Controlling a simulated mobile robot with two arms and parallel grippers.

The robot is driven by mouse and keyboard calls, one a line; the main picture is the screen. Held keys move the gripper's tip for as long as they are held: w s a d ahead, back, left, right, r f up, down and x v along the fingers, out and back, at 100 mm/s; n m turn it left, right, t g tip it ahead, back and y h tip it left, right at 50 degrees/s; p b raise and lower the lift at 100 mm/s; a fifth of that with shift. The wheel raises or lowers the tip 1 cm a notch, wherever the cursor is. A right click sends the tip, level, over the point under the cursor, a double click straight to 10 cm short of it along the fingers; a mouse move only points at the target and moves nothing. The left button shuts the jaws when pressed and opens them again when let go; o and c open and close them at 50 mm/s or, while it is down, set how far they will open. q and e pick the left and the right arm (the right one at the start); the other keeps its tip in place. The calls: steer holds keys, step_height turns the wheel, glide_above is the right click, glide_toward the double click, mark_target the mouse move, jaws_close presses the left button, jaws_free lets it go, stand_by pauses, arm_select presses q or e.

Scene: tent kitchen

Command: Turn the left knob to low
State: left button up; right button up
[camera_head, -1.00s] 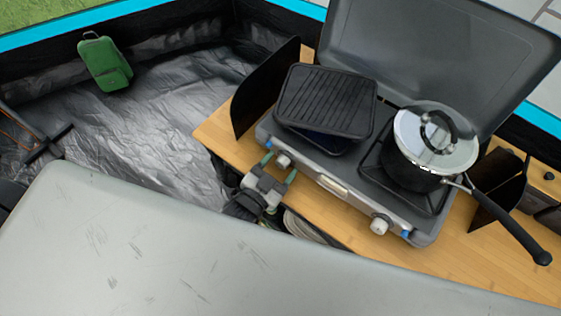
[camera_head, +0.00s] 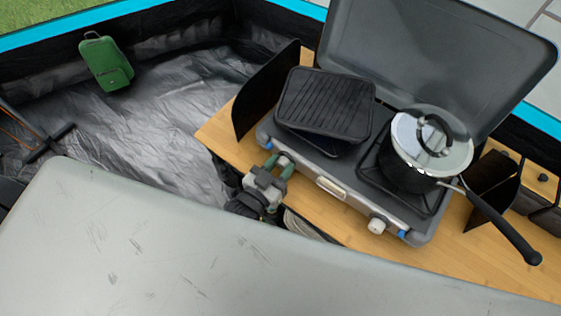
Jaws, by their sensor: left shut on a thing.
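The grey camping stove (camera_head: 345,197) stands on the wooden table with its lid up. Its left knob (camera_head: 284,161) is at the front left of the panel, mostly hidden by my left gripper (camera_head: 277,165). The gripper's green-tipped fingers are on either side of the knob and shut on it. The knob's marking cannot be read. The right knob (camera_head: 377,226) is white and uncovered at the front right of the panel. My right gripper is not in view.
A black griddle (camera_head: 325,103) covers the left burner. A lidded pot (camera_head: 420,172) sits on the right burner, its long handle (camera_head: 505,232) reaching past the stove's right front. Dark windscreens (camera_head: 262,95) flank the stove.

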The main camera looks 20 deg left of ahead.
arm_select(q)
steer(key=o, duration=0.9)
steer(key=shift+b+v, duration=1.25)
steer(key=shift+v, duration=4.15)
steer(key=shift+f, duration=0.1)
